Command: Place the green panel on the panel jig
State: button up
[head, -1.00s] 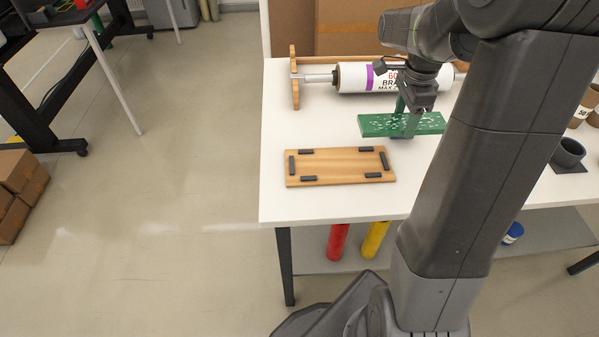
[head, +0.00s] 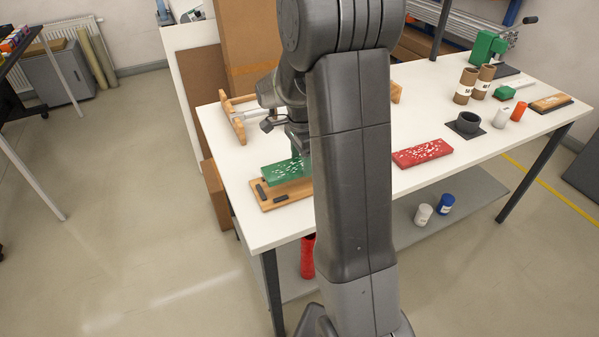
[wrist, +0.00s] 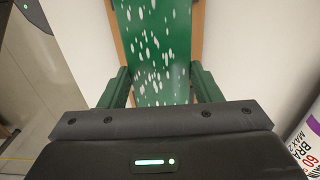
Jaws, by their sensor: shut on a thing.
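The green panel (head: 285,171) with white flecks is over the wooden panel jig (head: 287,192) near the table's left end. The jig's front strip and two dark stops show in front of the panel. I cannot tell whether the panel touches the jig or hangs just above it. In the wrist view, the panel (wrist: 152,52) runs away between the fingers of my gripper (wrist: 161,86), which is shut on it. Wooden jig edges (wrist: 114,32) show on both sides of it. In the head view my arm hides the right end of panel and jig.
A red flecked panel (head: 422,152) lies on the white table (head: 425,100) right of my arm. A dark round holder (head: 467,123), cardboard tubes (head: 466,86) and small parts stand farther right. A wooden roller stand (head: 237,127) is behind the jig, with a printed roll (wrist: 308,145) nearby.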

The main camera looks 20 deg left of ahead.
aim_at(301, 163)
jog(key=shift+f, duration=2)
jog(key=shift+f, duration=0.1)
jog(key=o, duration=1.1)
notch_tip(301, 163, up, 12)
jog(key=shift+r, duration=0.1)
